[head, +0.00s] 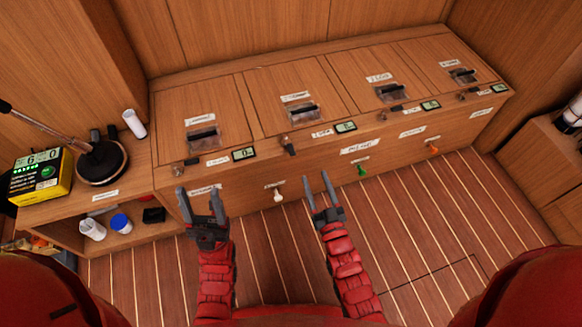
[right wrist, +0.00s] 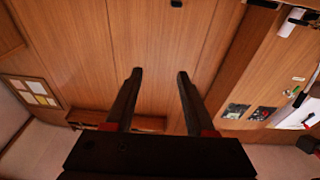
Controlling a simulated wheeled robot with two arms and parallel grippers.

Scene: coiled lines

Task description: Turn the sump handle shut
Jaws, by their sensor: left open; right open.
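Three small handles hang on the front of a long wooden locker: a white handle (head: 278,193), a green handle (head: 361,169) and an orange handle (head: 433,150). Their labels are too small to read, so I cannot tell which is the sump handle. My left gripper (head: 198,190) is open and empty in front of the locker's left end, left of the white handle. My right gripper (head: 315,177) is open and empty between the white and green handles in the picture, touching neither. Its open fingers also show in the right wrist view (right wrist: 160,73), with nothing between them.
The locker top (head: 270,90) has several latched lids, with small knobs and displays along its front edge. The striped floor (head: 420,220) in front is clear.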

